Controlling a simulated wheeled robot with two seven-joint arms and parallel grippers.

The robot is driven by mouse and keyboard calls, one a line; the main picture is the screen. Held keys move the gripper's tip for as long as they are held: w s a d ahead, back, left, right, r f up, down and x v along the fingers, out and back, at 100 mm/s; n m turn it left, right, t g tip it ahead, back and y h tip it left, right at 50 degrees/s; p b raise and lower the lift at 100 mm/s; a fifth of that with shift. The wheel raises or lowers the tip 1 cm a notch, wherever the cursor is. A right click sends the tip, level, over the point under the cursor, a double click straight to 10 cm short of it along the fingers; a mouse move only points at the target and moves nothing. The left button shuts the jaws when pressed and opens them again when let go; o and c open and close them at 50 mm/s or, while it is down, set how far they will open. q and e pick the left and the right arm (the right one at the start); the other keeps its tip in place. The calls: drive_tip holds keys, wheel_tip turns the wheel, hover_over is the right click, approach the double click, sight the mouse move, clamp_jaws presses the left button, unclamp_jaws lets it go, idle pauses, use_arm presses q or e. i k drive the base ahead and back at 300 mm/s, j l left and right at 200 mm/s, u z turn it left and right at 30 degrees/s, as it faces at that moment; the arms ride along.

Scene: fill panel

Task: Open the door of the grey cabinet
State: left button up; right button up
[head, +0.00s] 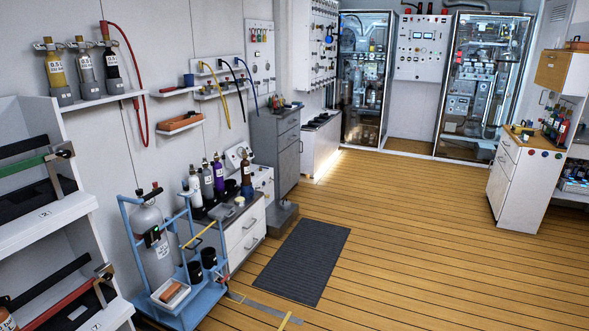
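A tall grey cabinet (288,161) stands against the left wall, past the white drawer unit. Its front faces right, with what look like drawer fronts at the top and a taller panel below. The front looks closed, with no panel standing out. The handle is too small to make out clearly. Small bottles and tools stand on its top. Neither of my grippers is in view.
A dark floor mat (302,262) lies on the wooden floor in front of the cabinet. A blue cart (185,310) with a gas cylinder and a white drawer unit (245,236) line the left wall. White shelves (45,232) stand near left. The middle floor is free.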

sight(289, 158)
drive_tip(key=i+z, duration=0.2)
drive_tip(key=i, duration=2.5)
drive_tip(key=i+l, duration=0.1)
drive_tip(key=i, duration=1.3)
drive_tip(key=i+l+u, duration=0.1)
drive_tip(key=i, duration=1.25)
drive_tip(key=i+l+u, duration=0.1)
drive_tip(key=i+u, duration=0.3)
drive_tip(key=i+l+u, duration=0.15)
drive_tip(key=i+u, duration=0.25)
drive_tip(key=i+l+u, duration=0.2)
drive_tip(key=u, duration=0.2)
drive_tip(key=i+l+u, duration=0.4)
drive_tip(key=l+u, duration=0.15)
drive_tip(key=l, duration=0.15)
drive_tip(key=i+l+u, duration=0.25)
drive_tip(key=l, duration=0.15)
drive_tip(key=l+u, duration=0.3)
drive_tip(key=l, duration=0.1)
